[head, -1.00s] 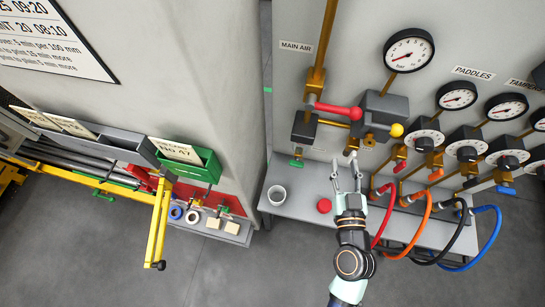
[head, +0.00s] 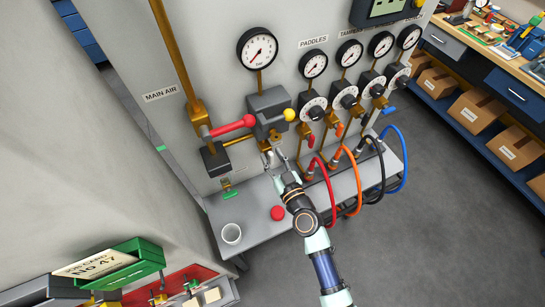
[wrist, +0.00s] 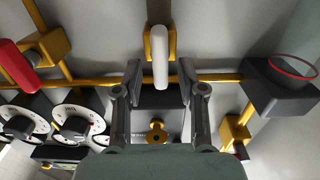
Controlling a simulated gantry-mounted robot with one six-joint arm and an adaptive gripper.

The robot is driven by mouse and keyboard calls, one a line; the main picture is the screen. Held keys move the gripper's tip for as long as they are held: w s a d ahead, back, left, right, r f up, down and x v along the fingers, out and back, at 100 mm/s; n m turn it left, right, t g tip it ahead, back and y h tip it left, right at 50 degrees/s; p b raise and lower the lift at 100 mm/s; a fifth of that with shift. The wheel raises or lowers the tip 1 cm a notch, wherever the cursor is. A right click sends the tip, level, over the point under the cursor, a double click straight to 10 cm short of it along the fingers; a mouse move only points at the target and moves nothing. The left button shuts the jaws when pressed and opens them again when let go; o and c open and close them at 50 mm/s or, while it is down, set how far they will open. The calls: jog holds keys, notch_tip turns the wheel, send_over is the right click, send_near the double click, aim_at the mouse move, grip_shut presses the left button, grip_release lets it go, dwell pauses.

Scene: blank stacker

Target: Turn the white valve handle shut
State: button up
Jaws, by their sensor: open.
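The white valve handle (wrist: 160,57) is a slim rounded bar in front of a brass pipe in the wrist view. It stands upright in that picture, near the middle. My gripper (wrist: 160,75) is open, with one dark finger on each side of the handle's lower part and visible gaps between. I cannot tell how deep the handle reaches between the fingers. In the head view my gripper (head: 273,155) is just below the grey valve block (head: 269,106) on the wall. The white handle is hard to separate from the fingers there.
A red lever (head: 233,127) and a yellow knob (head: 290,115) are close above. Gauges, dials and coloured hoses (head: 355,190) stand to the right. Open floor lies at front right.

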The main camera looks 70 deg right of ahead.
grip_shut()
jog(key=shift+m, duration=0.4)
jog(key=m, duration=0.2)
jog(key=m+b, duration=0.1)
jog(key=m, duration=0.5)
jog(key=shift+s+d+f+b, duration=0.3)
jog(key=shift+s+d, duration=0.05)
jog(key=m, duration=0.6)
jog(key=f+m, duration=0.1)
jog(key=m, duration=0.2)
jog(key=shift+s+d, duration=0.15)
